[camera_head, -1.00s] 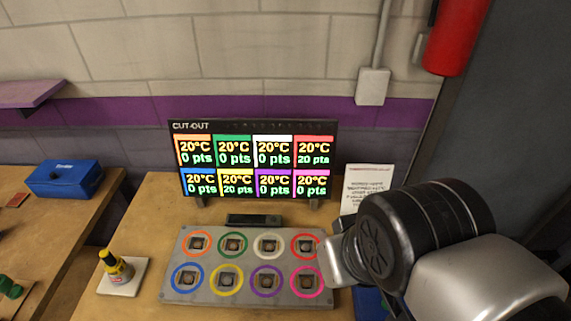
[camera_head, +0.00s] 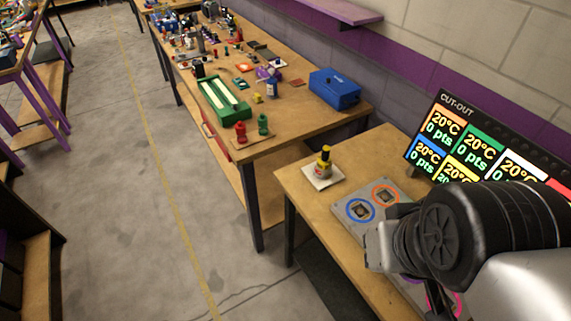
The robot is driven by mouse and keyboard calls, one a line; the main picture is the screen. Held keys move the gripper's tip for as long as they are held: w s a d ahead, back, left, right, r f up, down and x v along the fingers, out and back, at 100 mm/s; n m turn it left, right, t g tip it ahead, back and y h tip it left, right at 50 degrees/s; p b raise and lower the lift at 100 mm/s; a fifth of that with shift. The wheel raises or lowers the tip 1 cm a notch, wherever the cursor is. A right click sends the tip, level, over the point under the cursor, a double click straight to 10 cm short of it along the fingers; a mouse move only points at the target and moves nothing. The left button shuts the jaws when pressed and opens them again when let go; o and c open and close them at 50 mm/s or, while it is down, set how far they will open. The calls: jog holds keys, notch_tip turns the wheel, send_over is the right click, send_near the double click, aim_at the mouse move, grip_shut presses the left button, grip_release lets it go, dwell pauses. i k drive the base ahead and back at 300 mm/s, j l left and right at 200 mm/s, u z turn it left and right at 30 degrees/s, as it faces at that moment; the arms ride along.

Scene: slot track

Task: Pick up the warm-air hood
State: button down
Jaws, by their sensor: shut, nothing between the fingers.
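I cannot make out a warm-air hood for certain among the things in view. My arm's black wrist joint and silver link fill the lower right of the head view. They cover much of the near bench and the plate on it.
On the near bench stand a grey plate with coloured rings (camera_head: 346,203), a CUT-OUT screen (camera_head: 487,122) and a yellow-capped bottle (camera_head: 325,162) on a white tile. The long bench holds a blue box (camera_head: 335,89), a green track (camera_head: 222,100) and several small parts.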

aim_at(322, 170)
jog(key=z, duration=1)
jog(key=i+j+z, duration=0.1)
jog(key=j, duration=0.35)
jog(key=i+j, duration=0.2)
jog(key=j, duration=0.25)
jog(key=i+j+z, duration=0.15)
jog(key=j, duration=0.3)
jog(key=i+j, duration=0.1)
jog(key=j, duration=0.35)
jog(key=i+j+z, duration=0.15)
jog(key=j, duration=0.35)
jog(key=k, duration=0.05)
